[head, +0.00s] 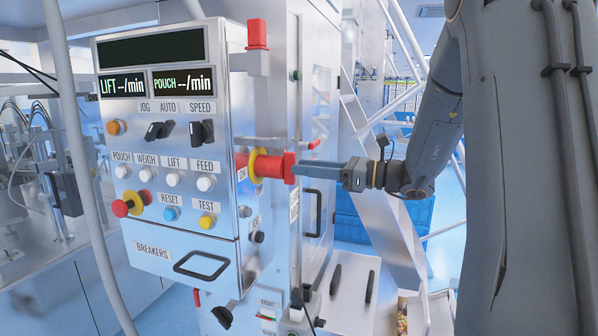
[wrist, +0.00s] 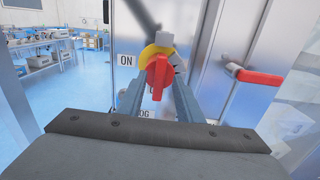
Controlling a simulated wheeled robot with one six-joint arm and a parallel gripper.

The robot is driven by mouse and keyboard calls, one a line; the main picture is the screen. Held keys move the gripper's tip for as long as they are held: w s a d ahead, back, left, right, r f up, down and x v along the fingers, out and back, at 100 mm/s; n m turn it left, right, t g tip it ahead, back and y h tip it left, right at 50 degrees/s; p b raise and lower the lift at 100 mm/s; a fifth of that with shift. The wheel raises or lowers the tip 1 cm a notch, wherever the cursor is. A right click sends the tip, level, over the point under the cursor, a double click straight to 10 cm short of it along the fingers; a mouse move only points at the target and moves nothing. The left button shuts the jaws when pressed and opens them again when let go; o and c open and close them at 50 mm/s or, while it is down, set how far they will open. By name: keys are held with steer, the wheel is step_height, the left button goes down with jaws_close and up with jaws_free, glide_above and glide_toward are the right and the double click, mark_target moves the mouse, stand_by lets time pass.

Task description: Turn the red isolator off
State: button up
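The red isolator (head: 270,165) sticks out from the right side of the control cabinet, with a yellow collar around its red body. In the wrist view its red handle (wrist: 156,72) stands close to upright in front of the yellow collar. An ON label (wrist: 126,61) is to its left. My gripper (head: 298,168) is level with the handle and right at its outer end. In the wrist view my gripper's two fingers (wrist: 158,82) are apart, one on each side of the handle. I cannot tell whether either finger touches it.
The control panel (head: 165,225) carries several buttons and switches. A red-yellow stop button (head: 131,203) is at its lower left. A red door handle (wrist: 248,90) is right of the isolator in the wrist view. A blue crate (head: 352,228) stands behind. A slanted pale tube crosses the panel's left.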

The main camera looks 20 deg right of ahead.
steer(key=b+v, duration=0.1)
steer(key=v, duration=0.4)
steer(key=shift+d+b, duration=0.1)
steer(key=shift+b, duration=0.25)
steer(key=shift+f, duration=0.1)
